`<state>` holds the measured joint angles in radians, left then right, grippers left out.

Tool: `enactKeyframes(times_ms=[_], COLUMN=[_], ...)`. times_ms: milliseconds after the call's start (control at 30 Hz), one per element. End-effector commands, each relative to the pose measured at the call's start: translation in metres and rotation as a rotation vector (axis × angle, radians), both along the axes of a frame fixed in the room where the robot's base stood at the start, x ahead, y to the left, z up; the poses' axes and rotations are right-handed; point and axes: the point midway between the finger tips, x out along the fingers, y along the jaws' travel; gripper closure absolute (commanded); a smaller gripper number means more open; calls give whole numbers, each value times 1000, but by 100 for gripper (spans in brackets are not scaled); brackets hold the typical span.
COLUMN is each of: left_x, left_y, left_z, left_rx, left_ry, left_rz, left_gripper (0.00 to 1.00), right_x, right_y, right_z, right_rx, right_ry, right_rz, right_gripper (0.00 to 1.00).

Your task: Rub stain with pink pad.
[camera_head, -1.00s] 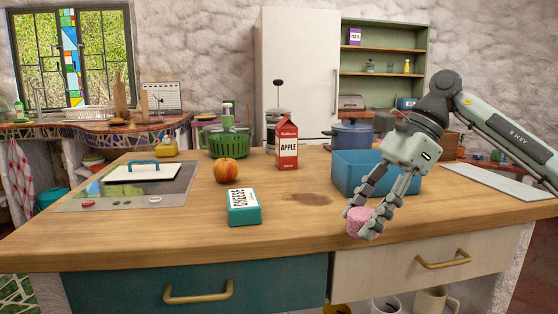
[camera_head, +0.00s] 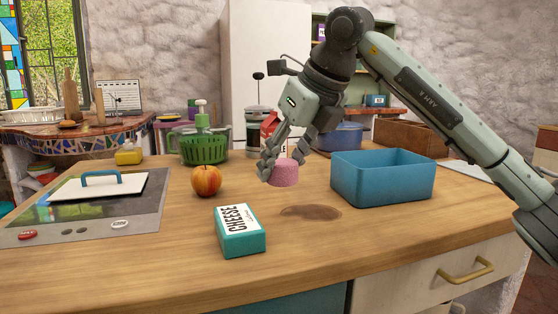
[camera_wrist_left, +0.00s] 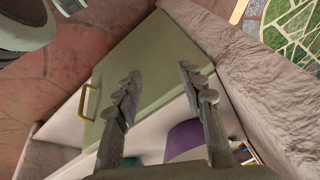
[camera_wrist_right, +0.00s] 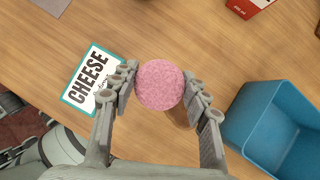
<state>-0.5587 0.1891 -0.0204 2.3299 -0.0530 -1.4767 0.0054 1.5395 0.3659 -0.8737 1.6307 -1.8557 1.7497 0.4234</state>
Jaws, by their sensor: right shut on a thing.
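The pink pad (camera_head: 285,173) is a small rounded block held between the fingers of my right gripper (camera_head: 284,160), above the counter. The right wrist view shows the pad (camera_wrist_right: 160,85) between both fingertips of that gripper (camera_wrist_right: 162,88). The stain (camera_head: 311,212) is a brown patch on the wooden counter, a little below and right of the pad in the head view. In the right wrist view the stain (camera_wrist_right: 178,117) is mostly hidden behind the pad. My left gripper (camera_wrist_left: 158,80) is open and empty, away from the counter, seen only in the left wrist view.
A blue bin (camera_head: 385,190) stands right of the stain. A cheese box (camera_head: 240,238) and an apple (camera_head: 206,180) lie to the left. A red carton (camera_head: 269,124) is partly hidden behind my right gripper. A cooktop (camera_head: 130,222) is at far left.

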Motion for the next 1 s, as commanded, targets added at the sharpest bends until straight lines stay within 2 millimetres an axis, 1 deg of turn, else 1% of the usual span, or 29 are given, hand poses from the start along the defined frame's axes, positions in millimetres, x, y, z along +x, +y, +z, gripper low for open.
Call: enactKeyframes(times_ms=[33, 100, 267, 300, 667, 1000], left_x=[-2, -5, -12, -11, 26, 57], left_y=[0, 1, 1, -1, -26, -51], left_z=[3, 11, 29, 32, 39, 52], left_rx=[3, 8, 16, 14, -36, -86], left_ry=[-5, -8, -17, -28, -192, -343], left_rz=[0, 2, 5, 2, -58, -110], left_gripper=[60, 60, 60, 60, 60, 60], right_x=[0, 0, 0, 0, 0, 0], right_y=[0, 0, 0, 0, 0, 0], right_z=[-7, -12, -23, -24, -34, -44], right_rx=[1, 0, 0, 1, 0, 1], right_ry=[1, 1, 2, 1, 0, 1], right_rz=[1, 1, 2, 2, 3, 2], right_gripper=[77, 77, 77, 77, 77, 77])
